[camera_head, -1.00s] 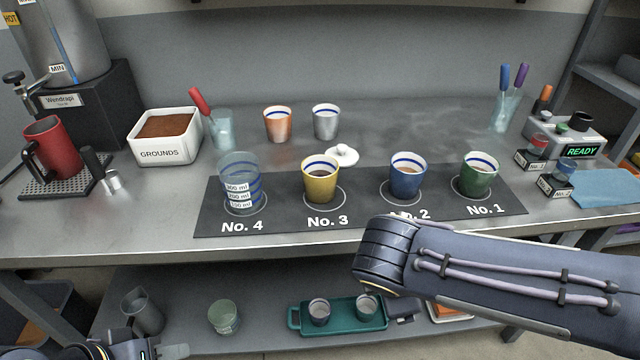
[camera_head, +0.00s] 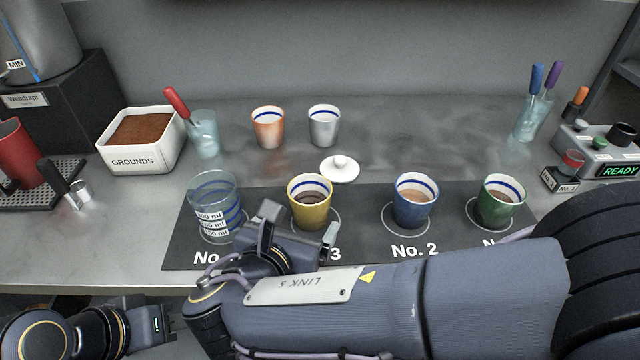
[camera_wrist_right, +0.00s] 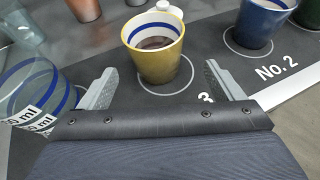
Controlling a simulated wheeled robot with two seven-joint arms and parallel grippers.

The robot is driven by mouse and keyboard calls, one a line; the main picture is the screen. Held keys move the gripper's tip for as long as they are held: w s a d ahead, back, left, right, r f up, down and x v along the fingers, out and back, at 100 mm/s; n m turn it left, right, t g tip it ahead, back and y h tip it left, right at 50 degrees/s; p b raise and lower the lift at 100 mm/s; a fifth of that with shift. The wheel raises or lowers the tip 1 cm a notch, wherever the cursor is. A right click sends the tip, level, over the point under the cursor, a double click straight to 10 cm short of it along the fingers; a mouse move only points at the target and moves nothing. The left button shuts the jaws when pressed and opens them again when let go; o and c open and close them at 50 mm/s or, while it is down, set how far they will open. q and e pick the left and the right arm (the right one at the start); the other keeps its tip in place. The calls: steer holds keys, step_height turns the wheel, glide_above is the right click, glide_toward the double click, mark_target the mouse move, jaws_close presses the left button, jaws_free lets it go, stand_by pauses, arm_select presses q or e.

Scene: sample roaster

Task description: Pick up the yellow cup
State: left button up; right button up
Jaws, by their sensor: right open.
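The yellow cup (camera_head: 310,203) stands upright on the No. 3 spot of the dark mat (camera_head: 365,252). It has a white inside with a blue ring and holds dark liquid. My right gripper (camera_head: 292,232) is open just in front of the cup in the head view. In the right wrist view the yellow cup (camera_wrist_right: 155,52) is ahead of the open right fingers (camera_wrist_right: 165,85), roughly centred between them and not gripped. My left gripper (camera_head: 150,325) is low at the bottom left of the head view, below the counter edge; its fingers are not clear.
A clear measuring cup (camera_head: 215,208) stands close left of my right gripper. A blue cup (camera_head: 413,202) and a green cup (camera_head: 496,203) stand to the right. A white lid (camera_head: 340,170) lies behind the yellow cup. Orange (camera_head: 268,128) and silver (camera_head: 324,126) cups stand further back.

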mark_target(304, 215)
steer(key=x, duration=0.3)
steer(key=shift+r+b, duration=0.15)
steer(key=shift+b, duration=0.2)
steer(key=x, duration=0.1)
steer(key=b+x, duration=0.1)
steer(key=x, duration=0.2)
steer(key=shift+w+a+f, duration=0.1)
steer(key=shift+a+f, duration=0.1)
steer(key=shift+f, duration=0.3)
steer(key=shift+w+d+f+b, duration=0.15)
steer(key=shift+w+b, duration=0.15)
steer(key=shift+w, duration=0.2)
steer(key=c, duration=1.3)
steer(key=shift+r, duration=0.3)
